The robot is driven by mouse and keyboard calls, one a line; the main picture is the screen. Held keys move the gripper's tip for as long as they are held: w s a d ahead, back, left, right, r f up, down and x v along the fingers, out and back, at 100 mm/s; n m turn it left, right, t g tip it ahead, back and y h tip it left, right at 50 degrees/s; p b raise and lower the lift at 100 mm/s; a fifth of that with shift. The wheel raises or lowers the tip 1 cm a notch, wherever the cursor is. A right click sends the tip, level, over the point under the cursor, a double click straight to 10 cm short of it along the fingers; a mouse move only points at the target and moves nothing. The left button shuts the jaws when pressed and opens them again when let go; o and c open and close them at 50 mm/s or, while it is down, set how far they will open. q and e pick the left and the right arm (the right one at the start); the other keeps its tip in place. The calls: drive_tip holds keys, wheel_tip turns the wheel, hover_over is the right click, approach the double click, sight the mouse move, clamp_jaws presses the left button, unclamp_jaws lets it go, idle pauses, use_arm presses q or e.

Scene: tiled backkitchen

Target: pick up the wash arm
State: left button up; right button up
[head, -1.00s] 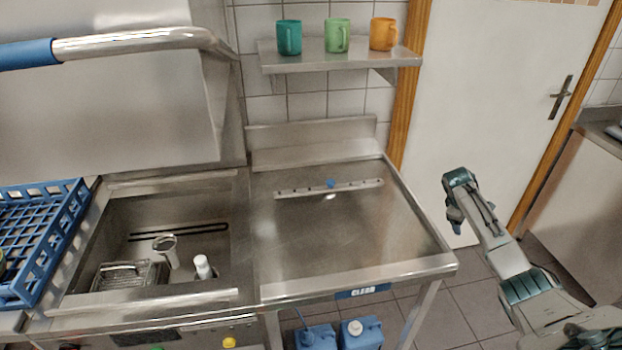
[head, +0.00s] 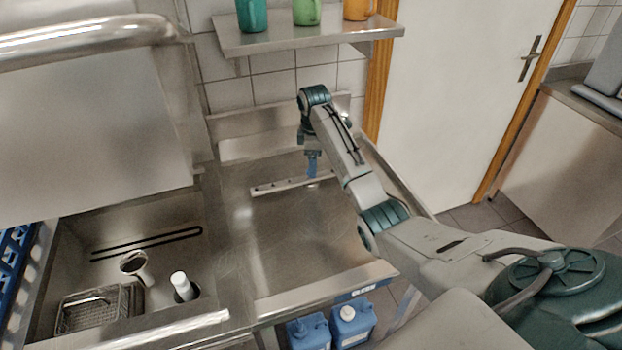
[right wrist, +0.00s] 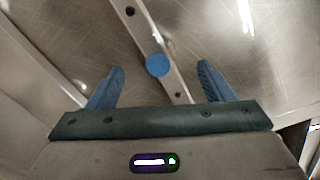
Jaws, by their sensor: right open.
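The wash arm (head: 270,188) is a flat steel bar with small holes, lying on the steel draining table near its back. In the right wrist view the wash arm (right wrist: 144,30) runs from the top down between my fingers, with a round blue hub on it. My right gripper (head: 312,170) is over the bar and hides its hub in the head view. In the right wrist view my right gripper (right wrist: 160,85) is open, its blue fingers on either side of the bar, and holds nothing. Whether the fingertips touch the table is unclear. My left gripper is not in view.
A shelf (head: 300,38) with teal, green and orange mugs hangs above the table's back. The sink (head: 140,270) with a wire basket lies to the left. Blue canisters (head: 352,322) stand below. The table front (head: 300,245) is clear.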

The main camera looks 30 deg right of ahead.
sight(310, 183)
drive_tip(key=shift+f, duration=0.35)
drive_tip(key=shift+w+a+f, duration=0.1)
drive_tip(key=shift+w+f, duration=0.1)
drive_tip(key=shift+f, duration=0.1)
wheel_tip(310, 183, down, 4)
drive_tip(key=p, duration=0.2)
drive_tip(key=shift+w+a+f+p, duration=0.1)
drive_tip(key=shift+f+p, duration=0.1)
drive_tip(key=shift+p, duration=0.2)
drive_tip(key=shift+f, duration=0.3)
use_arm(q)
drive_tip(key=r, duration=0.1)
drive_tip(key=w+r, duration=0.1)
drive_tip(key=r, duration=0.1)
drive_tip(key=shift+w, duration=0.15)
use_arm(e)
drive_tip(key=c, duration=1.2)
